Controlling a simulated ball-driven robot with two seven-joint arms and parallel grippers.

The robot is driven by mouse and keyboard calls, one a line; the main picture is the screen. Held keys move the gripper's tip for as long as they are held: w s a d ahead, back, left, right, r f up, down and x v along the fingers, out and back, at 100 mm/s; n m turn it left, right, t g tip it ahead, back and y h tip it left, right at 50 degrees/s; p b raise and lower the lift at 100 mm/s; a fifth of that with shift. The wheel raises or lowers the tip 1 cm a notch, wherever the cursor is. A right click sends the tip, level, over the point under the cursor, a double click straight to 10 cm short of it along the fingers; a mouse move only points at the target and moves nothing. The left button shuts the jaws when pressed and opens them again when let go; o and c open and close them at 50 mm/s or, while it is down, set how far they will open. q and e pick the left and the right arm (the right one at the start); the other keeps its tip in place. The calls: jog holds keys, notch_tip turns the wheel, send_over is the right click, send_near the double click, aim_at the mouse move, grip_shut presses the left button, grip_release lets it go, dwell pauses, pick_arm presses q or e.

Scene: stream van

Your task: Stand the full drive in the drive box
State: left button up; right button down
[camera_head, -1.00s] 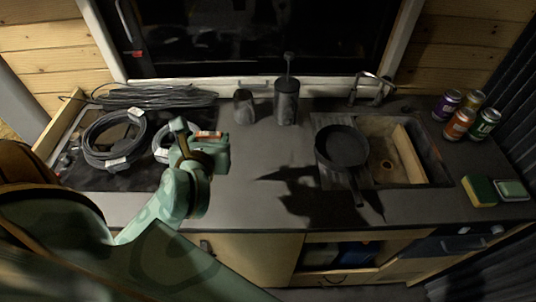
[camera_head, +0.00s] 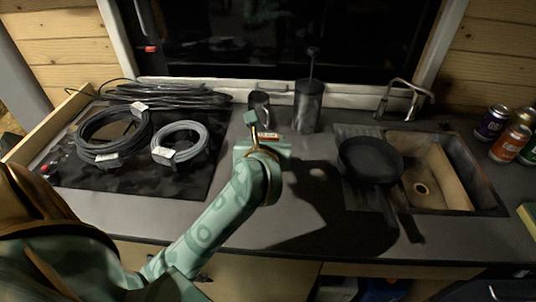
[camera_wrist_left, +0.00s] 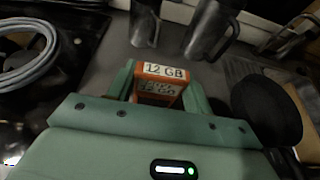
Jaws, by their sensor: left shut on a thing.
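My left gripper (camera_head: 262,150) is over the counter, in front of a dark mug. It is shut on a drive (camera_wrist_left: 160,78), a small block with an orange case and a white label. The drive's orange and white end (camera_head: 267,135) also shows in the head view, just beyond the fingers. In the left wrist view the drive sits between the green fingers of my left gripper (camera_wrist_left: 158,92). I cannot make out a drive box in either view. My right gripper is not in view.
Cable coils (camera_head: 112,155) lie on the black hob at left. A dark mug (camera_head: 260,104) and a canister (camera_head: 307,108) stand behind my gripper. A pan (camera_head: 370,158) lies at the left of the sink (camera_head: 457,195). Cans (camera_head: 511,143) stand at far right.

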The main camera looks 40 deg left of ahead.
pick_arm(q)
notch_tip(320, 180, down, 3)
jog(key=shift+f+b, duration=0.15)
jog(key=shift+b, duration=0.4)
jog(key=shift+f, duration=0.15)
jog(key=o, duration=1)
